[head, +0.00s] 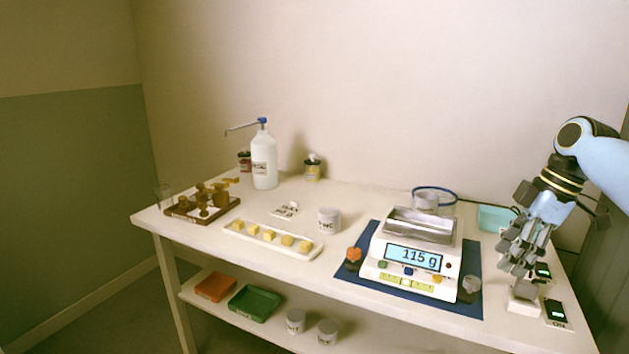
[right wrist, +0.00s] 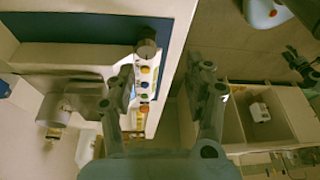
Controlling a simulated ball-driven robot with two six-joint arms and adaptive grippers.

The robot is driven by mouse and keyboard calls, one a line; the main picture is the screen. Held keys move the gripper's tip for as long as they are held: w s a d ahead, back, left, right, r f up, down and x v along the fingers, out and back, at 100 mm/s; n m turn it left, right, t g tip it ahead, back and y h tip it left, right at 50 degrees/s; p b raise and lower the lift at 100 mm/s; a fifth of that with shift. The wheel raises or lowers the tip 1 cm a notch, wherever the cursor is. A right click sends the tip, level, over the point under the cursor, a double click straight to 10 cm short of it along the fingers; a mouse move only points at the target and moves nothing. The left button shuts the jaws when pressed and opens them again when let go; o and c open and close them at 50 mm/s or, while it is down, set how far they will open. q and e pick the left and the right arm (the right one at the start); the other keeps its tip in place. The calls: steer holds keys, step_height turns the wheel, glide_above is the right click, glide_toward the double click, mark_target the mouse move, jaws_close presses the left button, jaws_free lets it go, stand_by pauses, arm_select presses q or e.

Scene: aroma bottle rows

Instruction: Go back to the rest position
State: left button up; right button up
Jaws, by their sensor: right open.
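My right gripper (head: 524,272) hangs fingers down over the right end of the white table (head: 330,268), right of the scale. It is open and empty; its two dark fingers stand apart in the right wrist view (right wrist: 165,90). A small white block (head: 523,304) lies just below the fingertips in the head view; I cannot tell whether they touch it. My left gripper is not in the head view. A dark jointed shape at the right edge of the right wrist view may be it, but its jaws are unclear.
The scale (head: 412,268) reads 115 g on a blue mat (head: 470,296). Black switch boxes (head: 556,312) and a teal tray (head: 495,217) are near my right gripper. A white bottle (head: 264,165), a wooden tray (head: 181,213) and a white dish (head: 305,254) stand farther left.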

steer(key=s+a+f+m+h, duration=0.1)
steer(key=s+a+f+m, duration=0.2)
steer(key=s+a+f, duration=0.35)
steer(key=s+a+f+m+h, duration=0.2)
steer(key=s+a+f, duration=0.15)
steer(key=s, duration=0.65)
steer(key=s+a+r+m+t+h, duration=0.15)
steer(key=s+m, duration=0.25)
steer(key=s, duration=0.4)
steer(key=s+a+r+m+t, duration=0.1)
steer(key=s+r+m, duration=0.2)
steer(key=s, duration=0.5)
step_height(320, 180, down, 25)
steer(key=s+d+g, duration=0.1)
steer(key=d+g, duration=0.1)
steer(key=d, duration=0.1)
steer(key=s+f+m, duration=0.1)
steer(key=s+f, duration=1.6)
steer(key=s, duration=0.2)
steer(key=shift+s+d+g, duration=0.2)
steer(key=shift+d+g, duration=0.15)
steer(key=shift+g, duration=0.1)
